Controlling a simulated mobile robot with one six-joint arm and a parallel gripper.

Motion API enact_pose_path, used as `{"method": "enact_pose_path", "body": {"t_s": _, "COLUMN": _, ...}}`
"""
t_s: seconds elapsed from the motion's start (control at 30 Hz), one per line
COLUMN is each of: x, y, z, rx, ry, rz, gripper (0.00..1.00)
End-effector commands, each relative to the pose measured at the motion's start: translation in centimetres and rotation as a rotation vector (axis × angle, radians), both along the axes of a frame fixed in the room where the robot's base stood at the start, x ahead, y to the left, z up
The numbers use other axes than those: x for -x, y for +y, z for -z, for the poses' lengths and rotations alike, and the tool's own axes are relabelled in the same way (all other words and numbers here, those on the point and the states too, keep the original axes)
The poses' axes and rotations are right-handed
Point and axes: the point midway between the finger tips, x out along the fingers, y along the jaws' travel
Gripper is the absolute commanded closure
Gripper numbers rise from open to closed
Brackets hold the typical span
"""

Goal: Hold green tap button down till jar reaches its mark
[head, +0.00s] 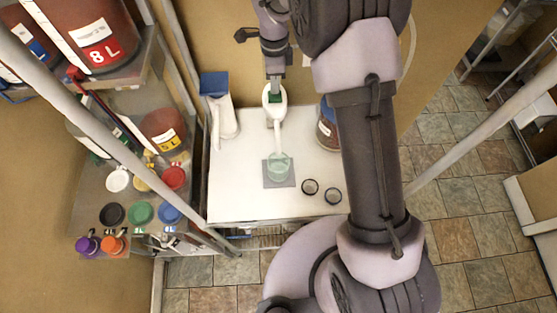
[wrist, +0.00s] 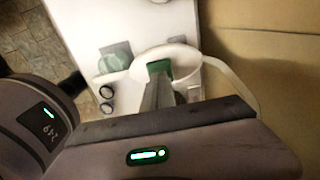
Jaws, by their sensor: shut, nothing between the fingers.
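The white tap (head: 275,112) stands at the back of the white worktop, with its green button (head: 275,97) on top; the button also shows in the wrist view (wrist: 159,67). My gripper (head: 275,86) is shut and empty, pointing down at the button. In the wrist view its fingertips (wrist: 158,78) are at the button and seem to touch it; how far it is pressed I cannot tell. The clear, pale green jar (head: 279,168) stands on a grey square mat (head: 285,185) below the spout; it also shows in the wrist view (wrist: 113,62). Its mark and liquid level are too small to read.
Two dark rings (head: 310,187) lie right of the mat. A dark jar (head: 327,132) is partly hidden by my arm. The left shelf holds buckets (head: 96,38) and coloured lids (head: 141,212).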

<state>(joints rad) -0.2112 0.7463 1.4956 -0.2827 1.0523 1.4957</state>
Motion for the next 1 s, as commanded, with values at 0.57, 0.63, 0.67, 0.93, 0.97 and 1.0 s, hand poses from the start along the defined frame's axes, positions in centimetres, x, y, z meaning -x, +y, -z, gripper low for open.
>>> {"method": "enact_pose_path", "body": {"t_s": 0.57, "x": 0.0, "y": 0.0, "z": 0.0, "rx": 0.0, "ry": 0.0, "rz": 0.0, "gripper": 1.0}}
{"method": "enact_pose_path", "body": {"t_s": 0.63, "x": 0.0, "y": 0.0, "z": 0.2, "rx": 0.0, "ry": 0.0, "rz": 0.0, "gripper": 1.0}}
{"method": "enact_pose_path", "body": {"t_s": 0.67, "x": 0.0, "y": 0.0, "z": 0.3, "rx": 0.0, "ry": 0.0, "rz": 0.0, "gripper": 1.0}}
{"method": "enact_pose_path", "body": {"t_s": 0.93, "x": 0.0, "y": 0.0, "z": 1.1, "rx": 0.0, "ry": 0.0, "rz": 0.0, "gripper": 1.0}}
{"method": "enact_pose_path", "body": {"t_s": 0.97, "x": 0.0, "y": 0.0, "z": 1.2, "rx": 0.0, "ry": 0.0, "rz": 0.0, "gripper": 1.0}}
{"method": "enact_pose_path", "body": {"t_s": 1.0, "x": 0.0, "y": 0.0, "z": 1.4, "rx": 0.0, "ry": 0.0, "rz": 0.0, "gripper": 1.0}}
